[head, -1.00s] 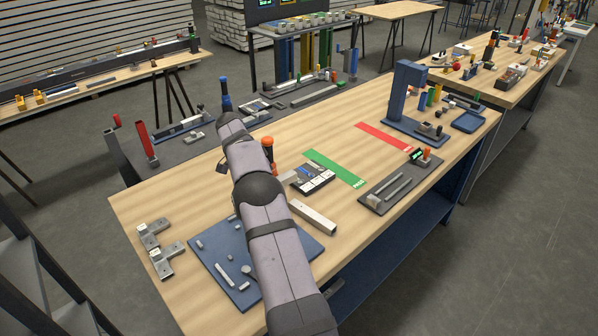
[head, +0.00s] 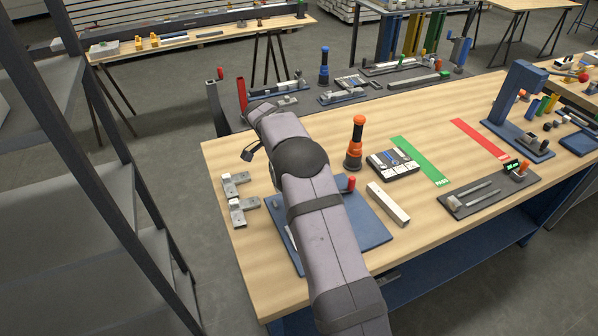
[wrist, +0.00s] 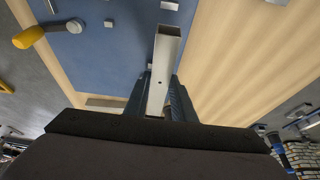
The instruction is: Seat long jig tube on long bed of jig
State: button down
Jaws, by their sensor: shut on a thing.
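In the wrist view, my gripper (wrist: 162,98) is shut on a square metal tube (wrist: 165,60), with one dark finger on each side. The tube points away from the gripper, and its open end shows. It overlaps the right edge of the blue jig plate (wrist: 105,60); its height above the plate cannot be told. Small metal blocks sit on the plate. In the head view, the blue jig plate (head: 372,232) lies at the table's near side, partly covered by my arm. The gripper and held tube are hidden there, and the long bed cannot be made out.
Another square tube (head: 388,204) lies right of the plate. An orange-and-black post (head: 354,145) and a box with several pieces (head: 393,163) stand behind it. Metal brackets (head: 239,198) lie left. A yellow-knobbed handle (wrist: 28,38) shows in the wrist view.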

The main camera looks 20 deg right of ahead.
jog(key=shift+f+b, duration=0.9)
jog(key=shift+f, duration=1.05)
jog(key=shift+f+b, duration=0.6)
jog(key=shift+f, duration=0.1)
jog(key=shift+f+b, duration=0.95)
jog(key=shift+b, duration=0.25)
dwell(0.6)
jog(key=c, duration=0.8)
grip_release()
jog(key=shift+c, duration=0.2)
jog(key=shift+r, duration=0.15)
jog(key=shift+r+p, duration=1.95)
jog(key=shift+r, duration=1.45)
